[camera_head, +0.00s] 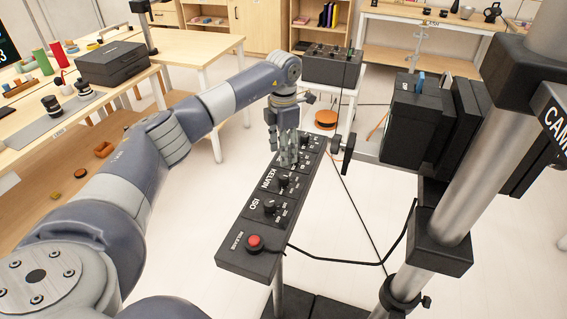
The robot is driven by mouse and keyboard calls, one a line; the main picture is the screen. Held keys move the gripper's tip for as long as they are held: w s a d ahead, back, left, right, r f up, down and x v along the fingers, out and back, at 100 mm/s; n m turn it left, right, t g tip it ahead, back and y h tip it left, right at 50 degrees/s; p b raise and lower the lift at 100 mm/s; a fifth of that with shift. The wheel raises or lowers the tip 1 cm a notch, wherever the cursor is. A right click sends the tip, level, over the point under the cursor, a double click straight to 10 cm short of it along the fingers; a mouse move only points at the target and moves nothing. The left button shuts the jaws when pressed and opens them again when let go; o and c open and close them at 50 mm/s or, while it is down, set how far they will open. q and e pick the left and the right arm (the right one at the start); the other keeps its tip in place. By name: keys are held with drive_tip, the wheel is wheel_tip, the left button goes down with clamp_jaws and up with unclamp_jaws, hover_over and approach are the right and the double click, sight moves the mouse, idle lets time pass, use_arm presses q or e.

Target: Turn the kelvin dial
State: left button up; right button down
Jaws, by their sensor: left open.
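A long black control panel (236,262) stands on a post in the middle of the head view. The black kelvin dial (284,181) sits beside the white KELVIN label, beyond the ISO dial (270,207). My left gripper (288,160) is open and points down over the panel, just past the kelvin dial. It partly hides the panel section beyond that dial. I see no contact with the kelvin dial, though the gap is hard to judge. My right gripper is out of view.
A red release button (255,241) sits at the panel's near end. A silver camera column (462,165) with black boxes (410,118) stands to the right. Black cables cross the floor there. A workbench (70,112) with spools and a black case (111,63) is at the left.

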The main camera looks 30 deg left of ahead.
use_arm(q)
drive_tip(key=shift+r, duration=1.55)
drive_tip(key=shift+f, duration=0.1)
